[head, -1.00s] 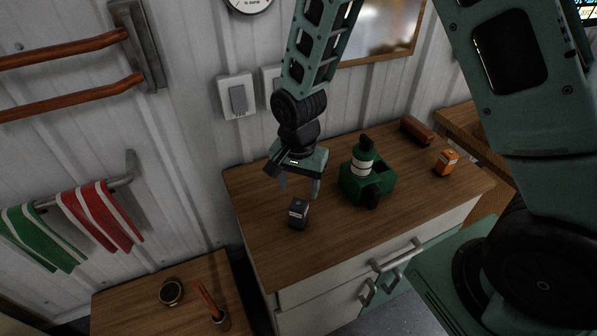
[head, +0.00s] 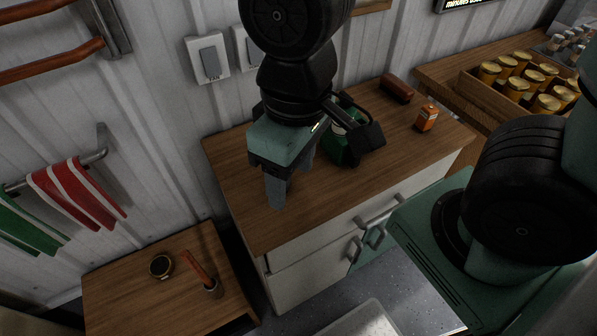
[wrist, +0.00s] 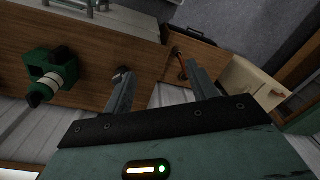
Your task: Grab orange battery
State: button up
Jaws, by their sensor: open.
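The orange battery (head: 427,118) stands upright on the right part of the wooden cabinet top (head: 400,165), near its back right edge. I cannot make it out in the wrist view. My gripper (head: 282,192) hangs over the left part of the cabinet top, well to the left of the orange battery. Its two fingers show apart in the wrist view (wrist: 159,80), with nothing clearly held between them.
A brown-red case (head: 396,88) lies behind the battery. A crate of yellow-lidded jars (head: 515,95) is at far right. A lower side table (head: 130,300) is at left.

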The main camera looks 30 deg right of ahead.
aim_at(428, 113)
jog(key=z, duration=1.35)
